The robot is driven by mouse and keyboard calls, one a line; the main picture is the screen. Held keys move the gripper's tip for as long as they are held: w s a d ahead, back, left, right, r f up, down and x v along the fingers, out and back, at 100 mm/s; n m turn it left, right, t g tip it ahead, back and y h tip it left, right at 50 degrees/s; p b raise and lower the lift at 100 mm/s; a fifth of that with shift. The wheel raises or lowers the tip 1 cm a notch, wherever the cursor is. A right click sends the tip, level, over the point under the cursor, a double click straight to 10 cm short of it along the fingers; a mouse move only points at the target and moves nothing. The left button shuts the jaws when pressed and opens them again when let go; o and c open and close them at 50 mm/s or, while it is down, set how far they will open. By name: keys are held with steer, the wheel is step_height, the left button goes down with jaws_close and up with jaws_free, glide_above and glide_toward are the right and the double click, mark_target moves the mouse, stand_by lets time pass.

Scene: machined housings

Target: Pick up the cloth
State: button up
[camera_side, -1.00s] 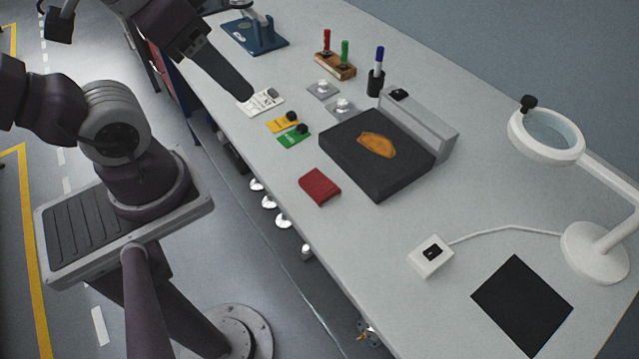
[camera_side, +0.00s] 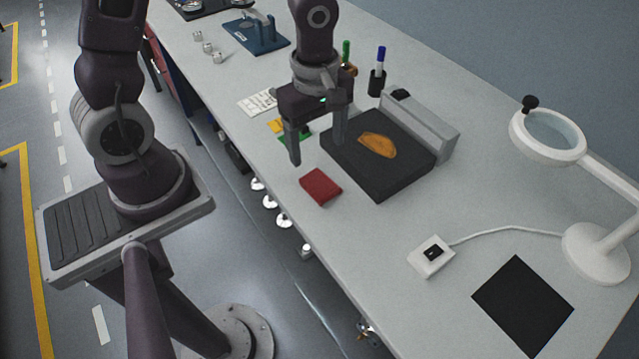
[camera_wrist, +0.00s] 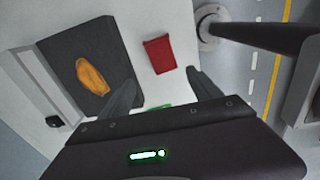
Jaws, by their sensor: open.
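The red cloth (camera_side: 320,187) looks like a small folded pad and lies flat near the front edge of the bench. It also shows in the wrist view (camera_wrist: 160,54), beyond and between my two fingertips. My gripper (camera_side: 317,152) points down with its fingers apart and nothing between them. In the side view it appears just behind the cloth, above the bench and not touching the cloth.
A dark block (camera_side: 375,180) bearing an orange-brown piece (camera_side: 379,145) lies right of my gripper. A grey unit (camera_side: 420,125) stands behind it. Green and yellow pieces (camera_side: 276,125) lie partly hidden behind my fingers. A white box (camera_side: 431,256) with a cable sits to the right.

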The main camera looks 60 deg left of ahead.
mark_target(318, 181)
steer(key=shift+n, duration=0.5)
steer(key=f, duration=0.8)
steer(key=shift+s+d+f, duration=0.2)
steer(key=shift+d+f, duration=0.1)
steer(key=shift+d, duration=0.05)
steer(key=c, duration=1.4)
steer(key=shift+c, duration=0.2)
steer(key=shift+r, duration=0.1)
step_height(318, 181, up, 10)
